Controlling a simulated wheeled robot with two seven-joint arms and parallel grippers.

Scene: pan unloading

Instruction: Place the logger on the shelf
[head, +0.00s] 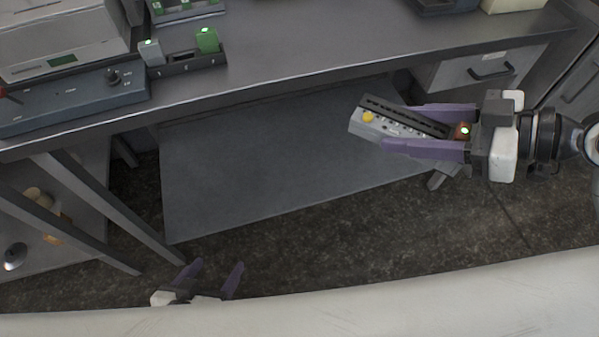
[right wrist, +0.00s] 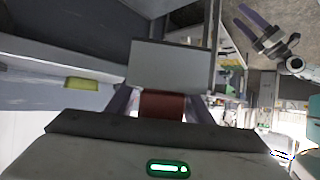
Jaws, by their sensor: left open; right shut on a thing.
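A pale grey box-shaped device with a yellow knob and a dark slotted strip, apparently the logger (head: 362,127), lies between the purple fingers of my right gripper (head: 412,128). My right gripper is shut on it and holds it in front of the bench. In the right wrist view, a plain grey face (right wrist: 168,68) shows beyond a reddish-brown block. A broad grey panel, possibly the shelf (head: 245,165), lies below the bench top. My left gripper (head: 214,277) is open and empty at the bottom of the head view, far from the device; its fingers also show in the right wrist view (right wrist: 254,26).
The bench top (head: 330,50) carries a grey machine (head: 60,40) and a dark rack (head: 183,62) with small lit units at left. A drawer (head: 480,68) is at right. Small items (head: 40,205) sit below the bench at left. The grey panel looks clear.

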